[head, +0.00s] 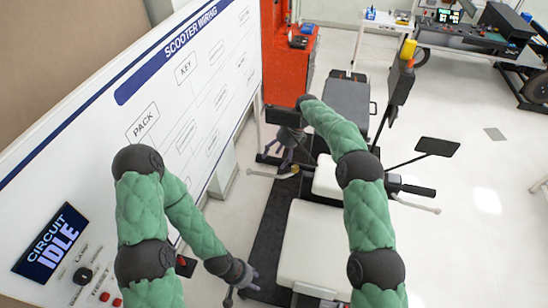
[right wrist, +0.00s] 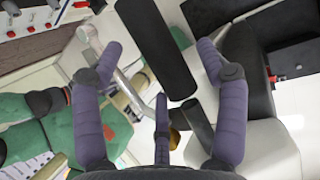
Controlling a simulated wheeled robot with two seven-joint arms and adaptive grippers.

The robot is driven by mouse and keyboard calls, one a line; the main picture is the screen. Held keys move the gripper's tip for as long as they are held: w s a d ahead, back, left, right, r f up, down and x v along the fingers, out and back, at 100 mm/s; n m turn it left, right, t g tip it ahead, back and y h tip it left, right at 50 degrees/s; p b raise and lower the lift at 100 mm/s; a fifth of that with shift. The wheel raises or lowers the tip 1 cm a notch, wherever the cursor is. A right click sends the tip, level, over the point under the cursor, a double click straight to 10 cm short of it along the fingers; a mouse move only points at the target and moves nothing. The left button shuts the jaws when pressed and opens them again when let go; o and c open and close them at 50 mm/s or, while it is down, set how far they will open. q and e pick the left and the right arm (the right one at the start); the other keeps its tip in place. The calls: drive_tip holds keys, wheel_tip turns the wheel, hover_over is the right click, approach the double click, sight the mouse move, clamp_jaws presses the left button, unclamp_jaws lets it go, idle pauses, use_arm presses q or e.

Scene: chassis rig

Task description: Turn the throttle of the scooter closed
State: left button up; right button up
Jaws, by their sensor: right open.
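The scooter (head: 318,235) has white panels and stands on a dark mat. One black handlebar grip (head: 410,189) sticks out on its right side in the head view. My right gripper (head: 288,148) is at the other handlebar side, where a pale lever (head: 275,173) shows; the grip there is mostly hidden. In the right wrist view a black cylindrical grip (right wrist: 158,45) lies between the spread fingers of my right gripper (right wrist: 160,65), with a silver lever (right wrist: 120,70) beside it. Contact cannot be told. My left gripper (head: 240,287) hangs low left of the scooter, fingers apart.
A white "Scooter Wiring" board (head: 190,90) runs along the left, with a "Circuit Idle" display (head: 50,243). A red cabinet (head: 287,60) stands behind. A black mirror (head: 437,147) sticks out right of the scooter.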

drive_tip(key=shift+s+a+f, duration=0.4)
drive_tip(key=shift+s+f, duration=0.05)
drive_tip(key=shift+f, duration=0.25)
drive_tip(key=shift+w+f, duration=0.1)
drive_tip(key=shift+f, duration=0.05)
drive_tip(key=c, duration=1.2)
drive_tip(key=shift+o, duration=0.2)
drive_tip(key=t+b, duration=0.1)
drive_tip(key=b, duration=0.1)
drive_tip(key=t+b, duration=0.2)
drive_tip(key=b, duration=0.1)
drive_tip(key=n+t+h+b, duration=0.1)
drive_tip(key=t+b, duration=0.1)
drive_tip(key=b, duration=0.1)
drive_tip(key=shift+s+a+f, duration=0.1)
drive_tip(key=shift+s+f, duration=0.2)
drive_tip(key=shift+s, duration=0.1)
drive_tip(key=shift+t+b, duration=0.8)
drive_tip(key=shift+b, duration=0.85)
drive_tip(key=shift+r, duration=0.1)
